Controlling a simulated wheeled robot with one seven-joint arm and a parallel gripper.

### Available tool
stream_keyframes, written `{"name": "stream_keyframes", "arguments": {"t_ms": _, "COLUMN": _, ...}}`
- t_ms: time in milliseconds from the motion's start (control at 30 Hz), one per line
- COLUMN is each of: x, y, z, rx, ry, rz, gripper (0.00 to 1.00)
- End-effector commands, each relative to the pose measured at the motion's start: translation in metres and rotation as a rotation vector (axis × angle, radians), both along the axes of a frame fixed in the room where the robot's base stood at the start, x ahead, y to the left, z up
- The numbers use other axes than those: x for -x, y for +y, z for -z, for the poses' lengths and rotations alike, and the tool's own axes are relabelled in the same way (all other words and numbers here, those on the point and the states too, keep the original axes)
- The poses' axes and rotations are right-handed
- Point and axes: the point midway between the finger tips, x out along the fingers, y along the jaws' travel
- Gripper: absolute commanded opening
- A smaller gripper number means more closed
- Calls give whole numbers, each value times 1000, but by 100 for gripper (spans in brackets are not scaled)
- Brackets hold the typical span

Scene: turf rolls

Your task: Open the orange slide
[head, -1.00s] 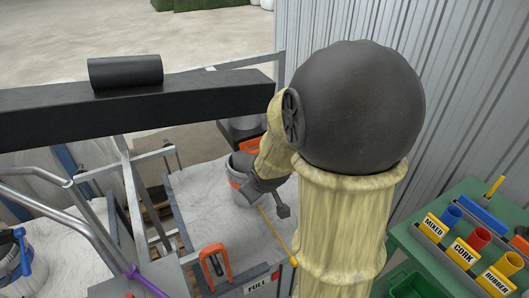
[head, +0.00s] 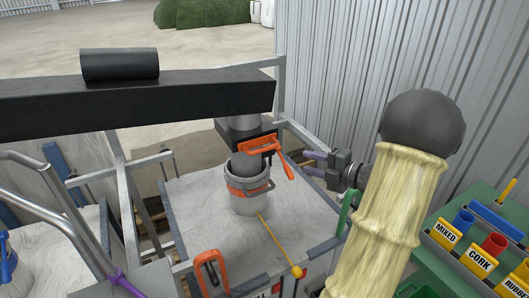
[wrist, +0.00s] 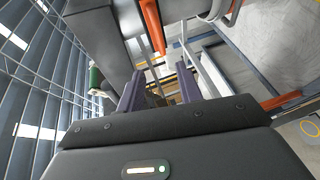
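The orange slide (head: 260,146) sits at the spout under the black beam, with a handle sticking out to the lower right. Its orange part also shows in the wrist view (wrist: 153,28), ahead of the fingers. My gripper (head: 306,163) is just right of the handle, its purple fingers pointing left at it. The gripper (wrist: 160,80) is open, with an empty gap between the fingers. A small gap seems to separate the fingertips from the handle. A grey bucket (head: 246,205) with an orange band stands under the spout.
The white-topped table (head: 200,205) holds the bucket. A yellow ball (head: 297,272) on a rod and an orange handle (head: 212,268) are at its front. A corrugated wall (head: 350,60) is close behind my arm.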

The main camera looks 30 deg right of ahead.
Motion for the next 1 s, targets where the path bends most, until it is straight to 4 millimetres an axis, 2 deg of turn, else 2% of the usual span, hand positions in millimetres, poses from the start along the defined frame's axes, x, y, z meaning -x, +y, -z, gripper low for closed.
{"name": "stream_keyframes", "arguments": {"t_ms": 233, "x": -3, "y": 2, "z": -1, "rx": -2, "ry": 1, "rz": 0, "gripper": 36}}
{"name": "stream_keyframes", "arguments": {"t_ms": 367, "x": -11, "y": 6, "z": 0, "rx": -2, "ry": 1, "rz": -2, "gripper": 36}}
{"name": "stream_keyframes", "arguments": {"t_ms": 1000, "x": -107, "y": 51, "z": 19, "rx": -4, "ry": 4, "rz": -1, "gripper": 36}}
